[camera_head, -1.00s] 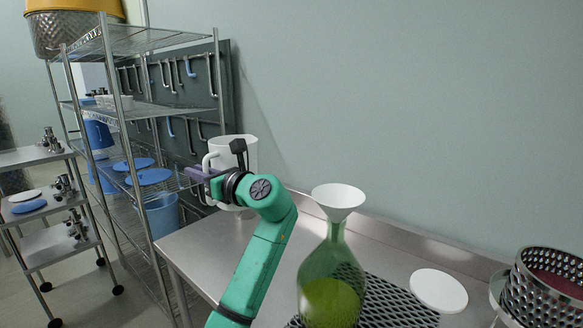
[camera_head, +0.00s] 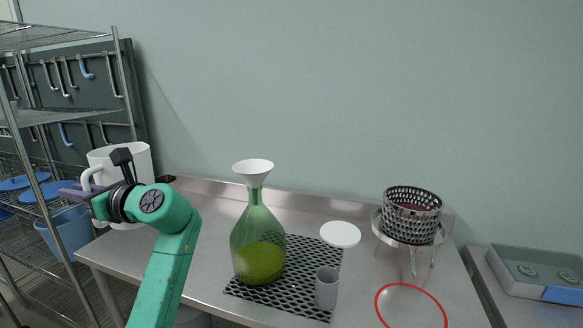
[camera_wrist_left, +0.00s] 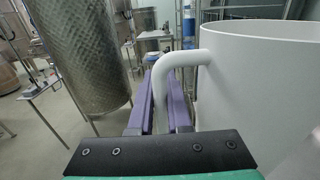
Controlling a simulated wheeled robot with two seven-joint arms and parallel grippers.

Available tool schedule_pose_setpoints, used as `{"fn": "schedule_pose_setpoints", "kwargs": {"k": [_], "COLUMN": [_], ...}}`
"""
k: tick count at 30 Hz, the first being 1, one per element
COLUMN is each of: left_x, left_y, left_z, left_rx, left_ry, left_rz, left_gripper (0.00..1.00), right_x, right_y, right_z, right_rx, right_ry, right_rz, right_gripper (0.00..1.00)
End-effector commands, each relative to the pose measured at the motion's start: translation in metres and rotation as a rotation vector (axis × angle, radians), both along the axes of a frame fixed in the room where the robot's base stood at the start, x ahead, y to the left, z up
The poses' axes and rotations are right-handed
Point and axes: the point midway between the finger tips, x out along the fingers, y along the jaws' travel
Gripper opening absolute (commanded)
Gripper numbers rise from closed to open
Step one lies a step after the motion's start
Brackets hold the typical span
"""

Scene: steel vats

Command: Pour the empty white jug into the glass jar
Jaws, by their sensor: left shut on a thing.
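My left gripper (camera_head: 88,200) is shut on the handle of the white jug (camera_head: 140,166), near the left end of the steel table. The jug looks upright; I cannot tell whether its base touches the table. In the left wrist view the purple fingers (camera_wrist_left: 160,108) flank the handle, and the jug's wall (camera_wrist_left: 258,95) fills the right side. Its inside is hidden. The glass jar (camera_head: 250,228) is a green bottle with green liquid low inside, standing right of the jug. A white funnel (camera_head: 253,167) sits in its mouth. My right gripper is out of view.
The jar stands on a black perforated mat (camera_head: 310,257). A grey cup (camera_head: 326,288) and a white disc (camera_head: 340,234) are to its right. A perforated basket (camera_head: 412,212) stands on a tripod farther right. A red ring (camera_head: 410,287) lies in front. Wire shelving (camera_head: 60,117) is at left.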

Motion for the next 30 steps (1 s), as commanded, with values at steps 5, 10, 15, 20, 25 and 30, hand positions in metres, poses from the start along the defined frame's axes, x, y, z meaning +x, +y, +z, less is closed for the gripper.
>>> {"fn": "schedule_pose_setpoints", "kwargs": {"k": [5,10,15,20,25,30], "left_x": [-0.005,-0.011,-0.021,-0.033,-0.053,-0.075], "left_y": [-0.010,-0.019,-0.034,-0.054,-0.085,-0.122], "left_z": [-0.013,-0.027,-0.050,-0.079,-0.126,-0.179], "left_rx": [0.001,0.002,0.001,0.001,0.000,0.001], "left_ry": [-0.002,-0.002,0.000,0.002,0.007,0.009], "left_rz": [-0.049,-0.099,-0.179,-0.286,-0.453,-0.652], "left_gripper": [0.00,0.00,0.00,0.00,0.00,0.00], "right_x": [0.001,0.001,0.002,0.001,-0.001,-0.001], "right_y": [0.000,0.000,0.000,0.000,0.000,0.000], "right_z": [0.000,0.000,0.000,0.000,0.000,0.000], "right_rx": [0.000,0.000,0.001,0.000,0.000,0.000], "right_ry": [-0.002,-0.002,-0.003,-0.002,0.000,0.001], "right_rz": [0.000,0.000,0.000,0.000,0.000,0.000], "right_gripper": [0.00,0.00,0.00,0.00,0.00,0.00]}}
